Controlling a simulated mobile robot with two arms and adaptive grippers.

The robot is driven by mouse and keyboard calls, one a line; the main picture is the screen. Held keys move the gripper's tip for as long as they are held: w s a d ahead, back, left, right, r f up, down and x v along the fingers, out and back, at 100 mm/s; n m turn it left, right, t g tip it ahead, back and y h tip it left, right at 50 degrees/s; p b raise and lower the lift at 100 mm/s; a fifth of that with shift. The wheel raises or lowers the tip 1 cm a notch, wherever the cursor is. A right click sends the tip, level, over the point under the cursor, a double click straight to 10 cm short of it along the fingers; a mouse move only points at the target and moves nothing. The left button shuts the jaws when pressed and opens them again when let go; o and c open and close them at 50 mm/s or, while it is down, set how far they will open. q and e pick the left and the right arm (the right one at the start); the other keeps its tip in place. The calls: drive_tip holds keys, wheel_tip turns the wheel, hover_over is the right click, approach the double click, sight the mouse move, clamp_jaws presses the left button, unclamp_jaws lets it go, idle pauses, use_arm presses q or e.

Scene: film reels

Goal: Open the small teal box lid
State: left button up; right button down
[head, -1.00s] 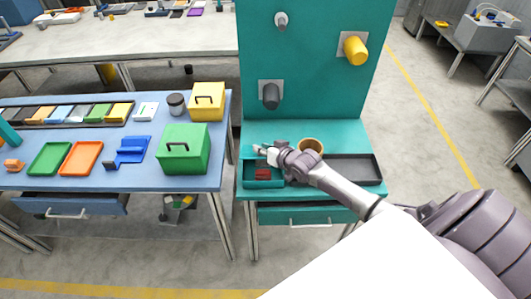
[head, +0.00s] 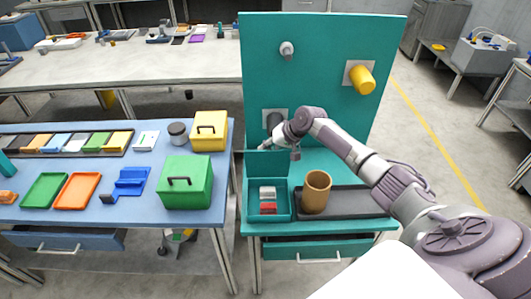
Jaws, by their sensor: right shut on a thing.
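The small teal box (head: 285,214) stands at the left front of the teal workbench. Its lid (head: 265,164) stands raised, roughly upright, at the back of the box. The inside is exposed, with small pale and red pieces (head: 268,207) in it. My right gripper (head: 269,147) is shut on the lid at its top edge; the fingertips are small and partly hard to make out. My left gripper is not in view.
A teal back panel (head: 320,60) with pegs rises behind. A green box (head: 185,187) and yellow box (head: 209,130) stand on the blue table to the left.

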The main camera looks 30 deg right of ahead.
drive_tip(key=shift+w+d, duration=0.5)
drive_tip(key=shift+w, duration=0.25)
drive_tip(key=c, duration=1.2)
unclamp_jaws()
drive_tip(key=shift+c, duration=0.2)
drive_tip(key=o, duration=0.3)
drive_tip(key=shift+w+f, duration=0.1)
drive_tip(key=shift+f, duration=0.1)
drive_tip(key=shift+r, duration=0.1)
drive_tip(key=v, duration=1.2)
